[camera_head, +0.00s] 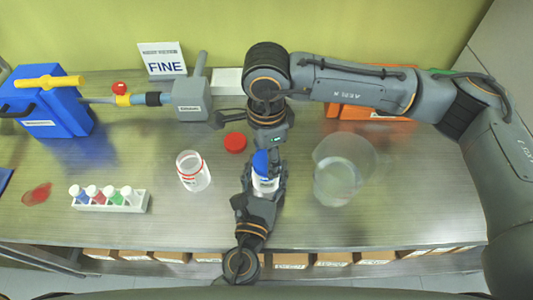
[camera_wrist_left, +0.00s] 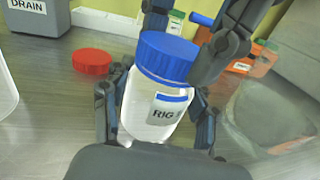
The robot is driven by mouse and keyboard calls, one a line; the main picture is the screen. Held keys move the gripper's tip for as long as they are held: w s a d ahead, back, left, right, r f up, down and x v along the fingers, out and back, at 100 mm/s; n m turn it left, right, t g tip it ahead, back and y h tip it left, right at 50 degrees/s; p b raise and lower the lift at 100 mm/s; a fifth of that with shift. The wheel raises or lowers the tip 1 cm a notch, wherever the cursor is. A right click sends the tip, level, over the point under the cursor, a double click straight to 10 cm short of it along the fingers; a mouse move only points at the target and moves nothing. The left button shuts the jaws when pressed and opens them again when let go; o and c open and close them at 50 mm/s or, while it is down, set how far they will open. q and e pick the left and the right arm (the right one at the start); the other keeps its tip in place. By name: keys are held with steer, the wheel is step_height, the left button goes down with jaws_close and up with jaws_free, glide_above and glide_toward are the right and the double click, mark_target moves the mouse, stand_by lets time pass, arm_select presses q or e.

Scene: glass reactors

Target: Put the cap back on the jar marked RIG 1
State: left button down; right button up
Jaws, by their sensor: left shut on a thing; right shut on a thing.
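The white jar (camera_wrist_left: 150,107) has a label reading RIG and a blue band, seen in the left wrist view; the rest of the label is turned out of sight. My left gripper (camera_head: 262,187) is shut around the jar's body. The blue cap (camera_wrist_left: 167,56) sits over the jar's mouth, and it also shows in the head view (camera_head: 260,160). I cannot tell whether its thread is engaged. My right gripper (camera_head: 272,152) reaches down from above and is shut on the blue cap.
A red cap (camera_head: 235,142) lies behind the jar. An open clear jar with a red ring (camera_head: 193,171) stands to the left, a large glass vessel (camera_head: 340,172) to the right. A rack of small bottles (camera_head: 112,201) and a grey DRAIN box (camera_head: 191,100) are farther left.

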steer(key=shift+m, duration=0.8)
steer(key=o, duration=1.4)
steer(key=shift+c, duration=0.2)
step_height(320, 180, up, 12)
arm_select(q)
steer(key=shift+c, duration=1.6)
jaws_free()
